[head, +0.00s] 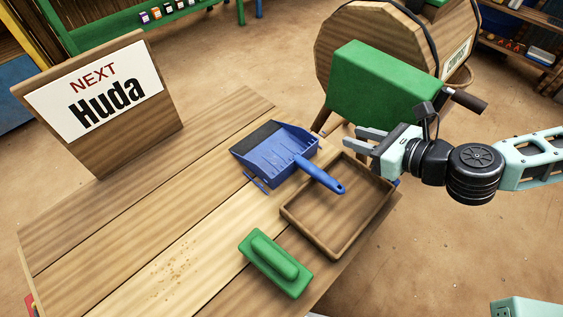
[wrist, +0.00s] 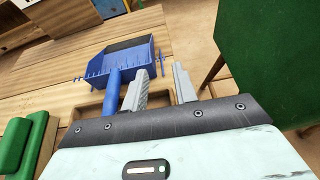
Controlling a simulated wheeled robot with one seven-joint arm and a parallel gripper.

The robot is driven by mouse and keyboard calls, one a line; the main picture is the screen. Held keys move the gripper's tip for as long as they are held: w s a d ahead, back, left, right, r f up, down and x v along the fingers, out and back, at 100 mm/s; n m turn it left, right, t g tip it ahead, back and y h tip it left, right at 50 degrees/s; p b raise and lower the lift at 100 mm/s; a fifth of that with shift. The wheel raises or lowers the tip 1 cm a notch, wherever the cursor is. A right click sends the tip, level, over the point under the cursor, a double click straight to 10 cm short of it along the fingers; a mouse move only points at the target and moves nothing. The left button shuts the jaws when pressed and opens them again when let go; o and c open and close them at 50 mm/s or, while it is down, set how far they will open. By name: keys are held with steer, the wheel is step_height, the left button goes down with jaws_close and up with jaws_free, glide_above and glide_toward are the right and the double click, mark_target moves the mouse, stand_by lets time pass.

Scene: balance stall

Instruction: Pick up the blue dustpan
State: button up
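The blue dustpan (head: 275,152) lies on the wooden table, its dark-edged scoop towards the sign and its handle (head: 320,174) reaching over the wooden tray. In the wrist view the dustpan (wrist: 118,63) is ahead and to the left, with its handle beside the left finger. My gripper (head: 364,140) is open and empty, to the right of the dustpan near the tray's far corner. Its two fingers also show apart in the wrist view (wrist: 160,88). I cannot tell how high the fingers are above the tray.
A shallow wooden tray (head: 338,240) sits on the table's right side. A green block with a grip (head: 275,263) lies in front of it. Crumbs (head: 172,272) are scattered on the table (head: 110,235). A "NEXT Huda" sign (head: 97,95) stands at left; a green box (head: 385,84) is behind my gripper.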

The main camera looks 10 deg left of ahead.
mark_target(306, 131)
steer(key=b, duration=0.3)
steer(key=shift+a+f, duration=0.3)
steer(key=shift+f, duration=0.1)
steer(key=shift+a+b, duration=0.1)
steer(key=shift+b, duration=0.6)
steer(key=b, duration=0.3)
steer(key=shift+s+a+f, duration=0.25)
steer(key=shift+s+a, duration=0.05)
steer(key=shift+s, duration=0.1)
steer(key=shift+a+f+b, duration=0.1)
steer(key=shift+a+b, duration=0.2)
steer(key=shift+b, duration=0.3)
steer(key=x, duration=0.3)
steer(key=b+x, duration=0.1)
steer(key=x, duration=0.2)
steer(key=shift+w+a, duration=0.1)
steer(key=shift+a, duration=0.1)
steer(key=shift+r+b+x, duration=0.2)
steer(key=shift+b+x, duration=0.25)
steer(key=shift+x, duration=2.25)
steer(key=shift+s+a, duration=0.2)
steer(key=shift+s, duration=0.05)
steer(key=shift+c, duration=0.3)
jaws_close()
